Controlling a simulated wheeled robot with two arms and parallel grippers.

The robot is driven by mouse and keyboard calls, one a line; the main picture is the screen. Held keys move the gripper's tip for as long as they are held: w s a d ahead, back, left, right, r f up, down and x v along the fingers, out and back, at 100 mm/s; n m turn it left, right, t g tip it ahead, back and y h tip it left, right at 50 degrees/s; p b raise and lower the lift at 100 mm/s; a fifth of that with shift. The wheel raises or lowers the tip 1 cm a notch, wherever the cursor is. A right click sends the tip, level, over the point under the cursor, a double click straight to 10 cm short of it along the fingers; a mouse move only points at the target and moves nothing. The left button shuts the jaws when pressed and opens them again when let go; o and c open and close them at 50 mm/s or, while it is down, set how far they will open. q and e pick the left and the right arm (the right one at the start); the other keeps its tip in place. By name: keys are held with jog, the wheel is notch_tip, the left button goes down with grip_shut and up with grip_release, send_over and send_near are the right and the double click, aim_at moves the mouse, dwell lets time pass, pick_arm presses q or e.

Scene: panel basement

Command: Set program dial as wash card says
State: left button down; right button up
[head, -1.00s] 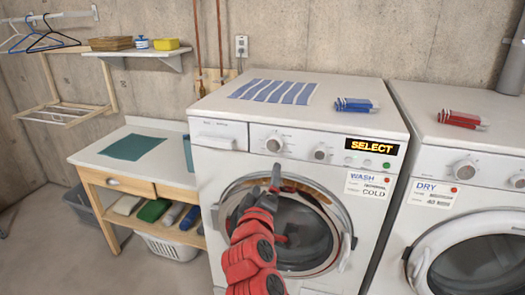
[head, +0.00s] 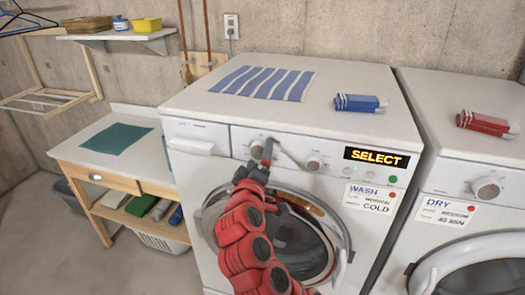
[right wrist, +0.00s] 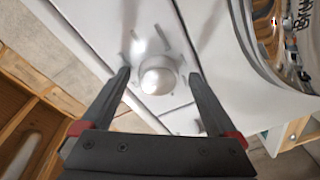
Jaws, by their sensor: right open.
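The white washer (head: 205,178) has two round dials on its front panel. The left dial (head: 257,149) is partly hidden behind my right gripper (head: 268,150); the right dial (head: 314,161) is clear. In the right wrist view a round dial (right wrist: 158,78) sits between the spread fingertips of my open gripper (right wrist: 157,73). I cannot tell whether they touch it. The lit display (head: 376,157) reads SELECT. The wash card (head: 369,199) on the washer's front reads WASH, COLD and a middle line that looks like NORMAL. My left gripper is out of view.
The dryer (head: 480,165) with its own card (head: 444,210) stands at the right. A striped cloth (head: 262,83) and a blue-and-white bundle (head: 360,103) lie on the washer. A wooden table (head: 85,155) stands at the left. The washer's round door (head: 340,245) is below the panel.

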jog(key=shift+s+a+r, duration=0.1)
jog(key=shift+s+r, duration=0.05)
jog(key=shift+s, duration=0.05)
jog(key=c, duration=1.4)
jog(key=shift+o, duration=0.2)
jog(key=m+b, duration=0.2)
jog(key=b, duration=0.3)
jog(key=m+b, duration=0.3)
jog(key=b, duration=0.3)
jog(key=f+m+b, duration=0.1)
jog(key=m+b, duration=0.1)
jog(key=b, duration=0.4)
jog(key=shift+t, duration=0.4)
jog(key=shift+w+m+h+b, duration=0.1)
jog(key=shift+m+h+b, duration=0.3)
jog(key=shift+m+b, duration=0.35)
jog(key=shift+a+r+m+b, duration=0.1)
jog(key=shift+r+m+b, duration=0.15)
jog(key=shift+m+b, duration=0.2)
jog(key=o, duration=1.4)
jog(key=shift+c, duration=0.2)
